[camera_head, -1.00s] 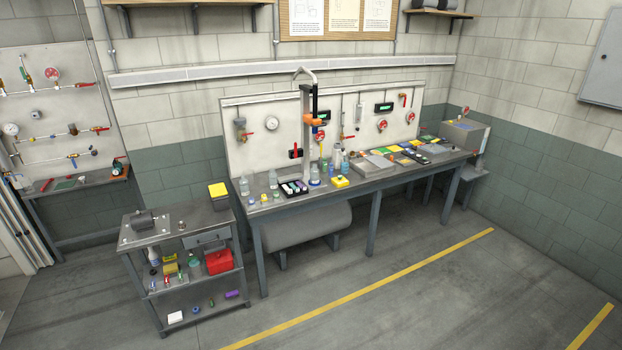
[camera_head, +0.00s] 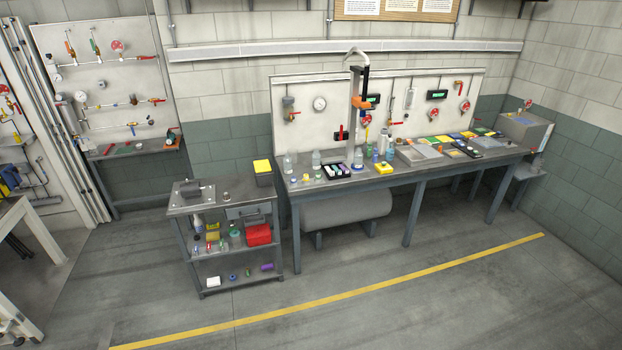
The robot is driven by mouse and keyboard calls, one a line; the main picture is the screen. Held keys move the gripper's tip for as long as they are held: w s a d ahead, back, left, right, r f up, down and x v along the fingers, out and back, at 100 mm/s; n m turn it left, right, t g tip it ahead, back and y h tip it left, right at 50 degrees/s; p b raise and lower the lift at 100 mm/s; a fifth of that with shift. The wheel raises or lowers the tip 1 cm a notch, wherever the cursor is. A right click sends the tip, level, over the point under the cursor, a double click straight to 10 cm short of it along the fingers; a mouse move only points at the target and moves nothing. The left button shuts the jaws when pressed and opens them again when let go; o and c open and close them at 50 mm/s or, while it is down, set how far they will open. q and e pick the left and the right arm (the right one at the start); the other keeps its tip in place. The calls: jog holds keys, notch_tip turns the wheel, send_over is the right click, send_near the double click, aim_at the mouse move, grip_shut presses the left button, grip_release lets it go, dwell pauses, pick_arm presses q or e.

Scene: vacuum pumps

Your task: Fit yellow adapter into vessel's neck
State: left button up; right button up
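Neither of my grippers is in view. On the long workbench (camera_head: 340,196), a small yellow item (camera_head: 384,168) lies right of the middle of the left half; I cannot tell if it is the yellow adapter. Clear bottles stand at the bench's left end, one at the left (camera_head: 287,164) and one nearer the column (camera_head: 316,160). Blue-and-white bottles (camera_head: 389,152) stand behind the yellow item. All are too small to tell which is the vessel or to see its neck.
A grey cart (camera_head: 205,205) with a red box (camera_head: 258,234) on its middle shelf stands left of the bench. A tall column (camera_head: 354,115) rises from the bench. A valve panel (camera_head: 105,75) and another table (camera_head: 12,220) are at left. The floor in front is clear.

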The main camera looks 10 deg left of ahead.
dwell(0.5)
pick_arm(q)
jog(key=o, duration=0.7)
